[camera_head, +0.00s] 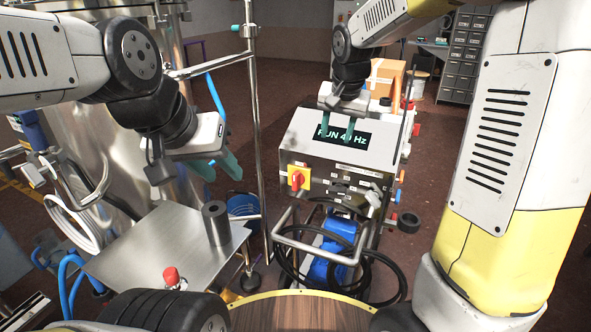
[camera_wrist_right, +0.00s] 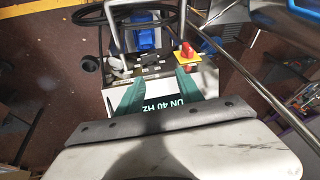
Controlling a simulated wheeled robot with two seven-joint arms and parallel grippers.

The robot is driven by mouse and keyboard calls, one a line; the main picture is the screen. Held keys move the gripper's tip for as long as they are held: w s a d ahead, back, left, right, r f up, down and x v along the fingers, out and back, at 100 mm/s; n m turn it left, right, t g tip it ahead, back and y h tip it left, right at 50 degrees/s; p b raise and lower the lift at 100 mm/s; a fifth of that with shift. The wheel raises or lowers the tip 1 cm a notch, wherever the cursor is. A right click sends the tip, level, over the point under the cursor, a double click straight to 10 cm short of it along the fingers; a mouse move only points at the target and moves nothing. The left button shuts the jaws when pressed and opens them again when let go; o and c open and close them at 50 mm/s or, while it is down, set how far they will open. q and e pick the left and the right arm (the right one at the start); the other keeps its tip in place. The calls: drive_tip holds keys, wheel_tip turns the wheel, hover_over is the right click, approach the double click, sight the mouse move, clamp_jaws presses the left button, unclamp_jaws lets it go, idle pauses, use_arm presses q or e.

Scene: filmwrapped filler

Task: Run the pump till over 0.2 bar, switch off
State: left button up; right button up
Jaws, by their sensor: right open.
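The pump cart carries a steel control box (camera_head: 335,165) whose dark display (camera_head: 352,138) reads "RUN 40 Hz", partly hidden by my right gripper (camera_head: 337,135). A red rotary switch (camera_head: 297,179) on a yellow plate sits at the box's front left; it also shows in the right wrist view (camera_wrist_right: 186,54). The blue pump motor (camera_head: 335,240) is low in the cart frame, also seen in the right wrist view (camera_wrist_right: 144,38). My right gripper is open and empty over the display, its fingers (camera_wrist_right: 158,82) either side of the box front. My left gripper (camera_head: 218,170) is open and empty, left of the box. No pressure reading is legible.
A steel table (camera_head: 150,245) at left holds a dark cylinder (camera_head: 216,224); a red knob (camera_head: 171,277) shows at its front edge. A vertical steel pole (camera_head: 253,110) stands between my left gripper and the box. Black hose (camera_head: 388,285) loops around the cart. A cardboard box (camera_head: 385,77) stands behind.

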drive_tip(key=w+a+f+m+h, duration=0.1)
drive_tip(key=w+a+f, duration=0.5)
drive_tip(key=w+f, duration=0.3)
drive_tip(key=h, duration=0.1)
approach(294, 175)
drive_tip(key=x, duration=0.2)
drive_tip(key=shift+m, duration=0.3)
drive_tip(key=x, duration=0.9)
drive_tip(key=shift+d+f, duration=0.15)
clamp_jaws()
